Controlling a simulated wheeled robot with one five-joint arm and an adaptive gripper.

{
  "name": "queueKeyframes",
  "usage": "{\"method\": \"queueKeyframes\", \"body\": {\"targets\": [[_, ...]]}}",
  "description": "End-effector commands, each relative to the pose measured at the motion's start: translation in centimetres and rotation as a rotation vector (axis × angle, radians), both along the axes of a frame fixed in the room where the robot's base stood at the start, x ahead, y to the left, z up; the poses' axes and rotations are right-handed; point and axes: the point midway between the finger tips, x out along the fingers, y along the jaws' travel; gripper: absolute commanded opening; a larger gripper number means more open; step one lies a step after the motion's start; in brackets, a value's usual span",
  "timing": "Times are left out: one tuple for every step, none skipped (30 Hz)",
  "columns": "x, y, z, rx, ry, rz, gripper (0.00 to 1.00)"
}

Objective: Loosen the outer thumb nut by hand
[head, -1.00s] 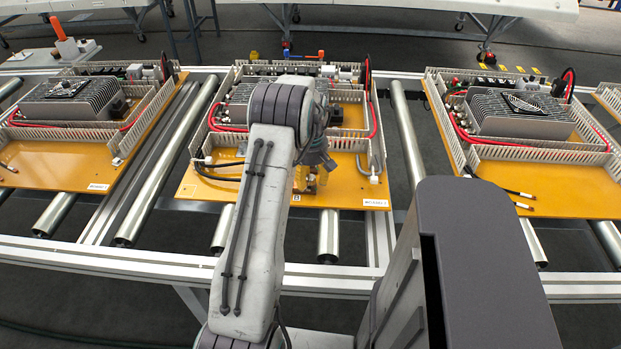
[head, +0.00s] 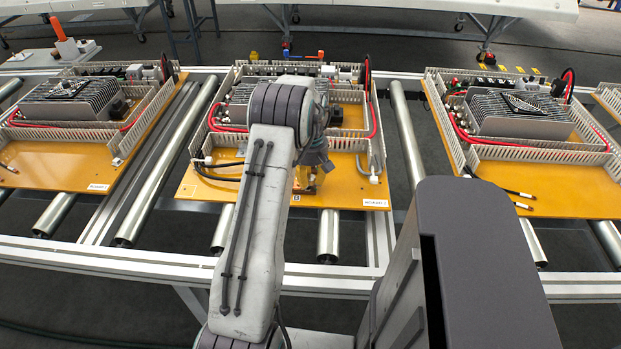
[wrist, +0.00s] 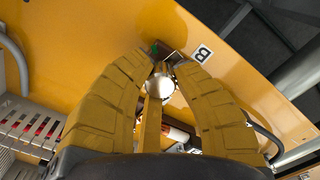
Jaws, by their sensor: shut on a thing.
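My gripper (wrist: 164,62) is shut in the wrist view, its two yellow-brown fingers on either side of a small round pale metal piece (wrist: 160,87). This looks like the outer thumb nut, though its edges are partly hidden by the fingers. A brass-coloured strip (wrist: 151,127) runs below it between the fingers. A plate marked B (wrist: 202,53) lies just beyond the fingertips. In the head view my gripper (head: 308,186) is low over the front of the middle orange panel (head: 345,191). My arm hides most of the nut area there.
Pale slotted wiring ducts (head: 375,132) wall the middle panel's back and sides. A grey curved tube (head: 374,172) stands right of my gripper, and black cables (head: 222,174) lie to its left. Similar panels sit on the roller conveyor to the left and right (head: 575,198).

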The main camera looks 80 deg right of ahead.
Motion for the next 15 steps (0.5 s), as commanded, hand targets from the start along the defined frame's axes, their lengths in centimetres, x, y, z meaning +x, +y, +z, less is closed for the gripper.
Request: {"method": "queueKeyframes", "body": {"targets": [[0.01,-0.12,0.01,-0.004,0.000,0.000,0.00],[0.01,-0.12,0.01,-0.004,0.001,0.000,0.00],[0.01,-0.13,0.01,-0.005,0.000,0.001,0.00],[0.01,-0.13,0.01,-0.005,0.000,0.002,0.00],[0.01,-0.15,0.01,-0.005,0.000,0.006,0.00],[0.01,-0.15,0.00,-0.005,0.000,0.018,0.00],[0.02,-0.15,0.00,-0.006,0.001,0.032,0.00],[0.02,-0.15,0.00,-0.006,0.001,0.052,0.00],[0.03,-0.16,-0.01,-0.006,0.000,0.086,0.00],[0.03,-0.16,-0.01,-0.006,0.000,0.116,0.00],[0.03,-0.16,-0.01,-0.006,0.000,0.150,0.00],[0.04,-0.17,-0.02,-0.006,0.000,0.198,0.00],[0.04,-0.17,-0.02,-0.006,0.000,0.234,0.00],[0.05,-0.17,-0.02,-0.007,0.001,0.270,0.00],[0.05,-0.17,-0.03,-0.007,0.001,0.318,0.00]]}}
